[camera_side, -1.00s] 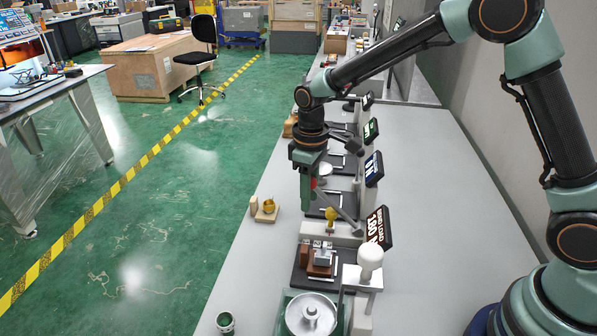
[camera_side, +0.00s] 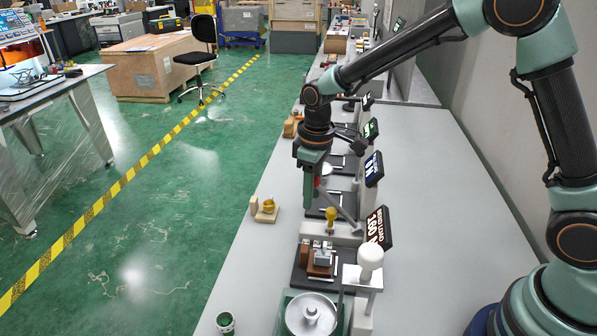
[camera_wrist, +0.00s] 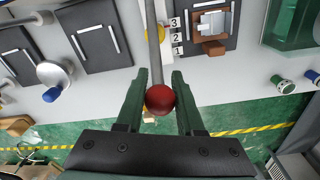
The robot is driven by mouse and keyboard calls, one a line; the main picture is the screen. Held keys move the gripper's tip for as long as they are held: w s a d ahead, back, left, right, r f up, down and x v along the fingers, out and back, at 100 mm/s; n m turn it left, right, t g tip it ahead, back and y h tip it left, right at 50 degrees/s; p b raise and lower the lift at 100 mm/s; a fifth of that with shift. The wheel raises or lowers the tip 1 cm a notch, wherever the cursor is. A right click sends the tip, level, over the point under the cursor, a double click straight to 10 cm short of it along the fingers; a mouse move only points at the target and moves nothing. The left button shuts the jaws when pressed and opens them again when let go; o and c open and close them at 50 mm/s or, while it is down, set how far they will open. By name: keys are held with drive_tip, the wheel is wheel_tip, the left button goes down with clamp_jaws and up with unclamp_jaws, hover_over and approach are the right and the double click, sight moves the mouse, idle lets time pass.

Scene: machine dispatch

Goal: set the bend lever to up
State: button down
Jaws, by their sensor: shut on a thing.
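The lever is a grey rod (camera_wrist: 153,45) with a red ball knob (camera_wrist: 159,99) on its end. In the wrist view the knob sits between the two green fingers of my gripper (camera_wrist: 159,98), which are shut on it. In the side view my gripper (camera_side: 312,190) is around the knob, mostly hiding it, and the rod (camera_side: 343,208) slants down to the right. A dark sign reading BEND LOAD (camera_side: 377,229) stands beside the lever. In the wrist view, labels 3, 2 and 1 (camera_wrist: 176,37) run beside the rod.
A yellow knob (camera_side: 331,215) stands close to the rod. A fixture with brown and metal blocks (camera_side: 320,260), a white knob (camera_side: 370,257) and a round metal dish (camera_side: 311,315) are nearer the camera. The bench's right side (camera_side: 430,200) is clear.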

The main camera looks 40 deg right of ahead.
sight(343, 210)
drive_tip(key=shift+s+d+r+t, duration=0.3)
drive_tip(key=shift+s+r, duration=0.1)
drive_tip(key=shift+r, duration=0.25)
drive_tip(key=s+d+r, duration=0.1)
drive_tip(key=s+d, duration=0.1)
drive_tip(key=s+d+r, duration=0.2)
drive_tip(key=shift+s+r, duration=0.1)
drive_tip(key=shift+s+d, duration=0.3)
drive_tip(key=shift+s, duration=0.05)
drive_tip(key=shift+s+d, duration=0.15)
idle(0.5)
drive_tip(key=c, duration=0.5)
unclamp_jaws()
drive_tip(key=shift+c, duration=0.2)
drive_tip(key=shift+w, duration=0.2)
